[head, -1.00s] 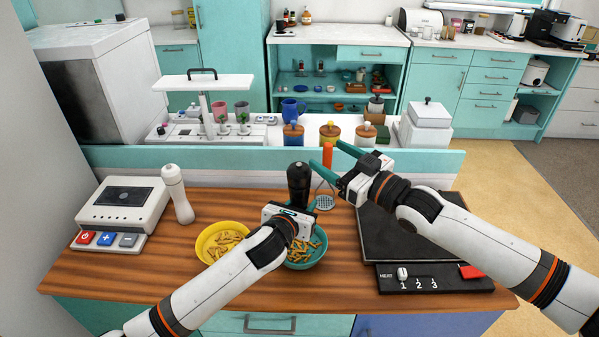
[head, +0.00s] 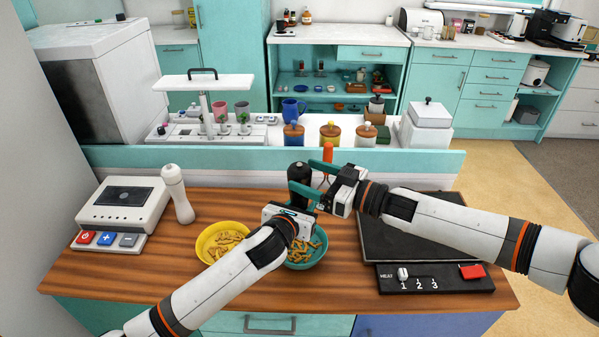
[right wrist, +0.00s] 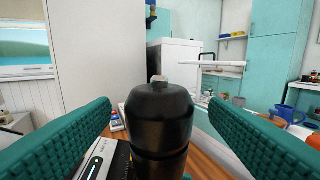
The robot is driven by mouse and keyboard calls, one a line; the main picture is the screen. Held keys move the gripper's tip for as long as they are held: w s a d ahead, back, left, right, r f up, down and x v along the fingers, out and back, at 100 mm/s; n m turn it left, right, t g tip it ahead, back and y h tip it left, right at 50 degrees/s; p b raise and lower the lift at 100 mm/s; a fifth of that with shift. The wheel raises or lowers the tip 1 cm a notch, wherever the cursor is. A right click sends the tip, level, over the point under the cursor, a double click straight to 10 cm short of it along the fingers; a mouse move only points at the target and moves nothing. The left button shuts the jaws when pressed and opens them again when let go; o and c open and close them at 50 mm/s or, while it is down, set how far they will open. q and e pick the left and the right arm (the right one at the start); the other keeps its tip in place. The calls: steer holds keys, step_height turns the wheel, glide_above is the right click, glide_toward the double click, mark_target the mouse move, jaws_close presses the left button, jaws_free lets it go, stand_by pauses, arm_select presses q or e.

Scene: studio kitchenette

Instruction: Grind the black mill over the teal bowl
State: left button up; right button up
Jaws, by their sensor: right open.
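The black mill (head: 298,172) stands upright above the back of the teal bowl (head: 318,258), which holds yellow-brown pieces. My left gripper (head: 298,208) is shut on the mill's lower part; its fingers and the mill's base are largely hidden by its own body. My right gripper (head: 301,175) is open, with its teal fingers on either side of the mill's upper part. In the right wrist view the mill's rounded black top (right wrist: 160,105) stands between the spread fingers, with gaps on both sides.
A yellow bowl (head: 207,240) with similar pieces sits left of the teal bowl. A white mill (head: 178,194) and a scale (head: 122,205) stand farther left. A dark hotplate (head: 395,240) is at right, under my right arm. A low ledge (head: 220,158) runs behind the counter.

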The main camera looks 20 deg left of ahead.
steer(key=shift+x, duration=1.4)
steer(key=shift+c, duration=0.4)
steer(key=c, duration=0.9)
steer(key=shift+a+t, duration=0.1)
steer(key=shift+t, duration=0.2)
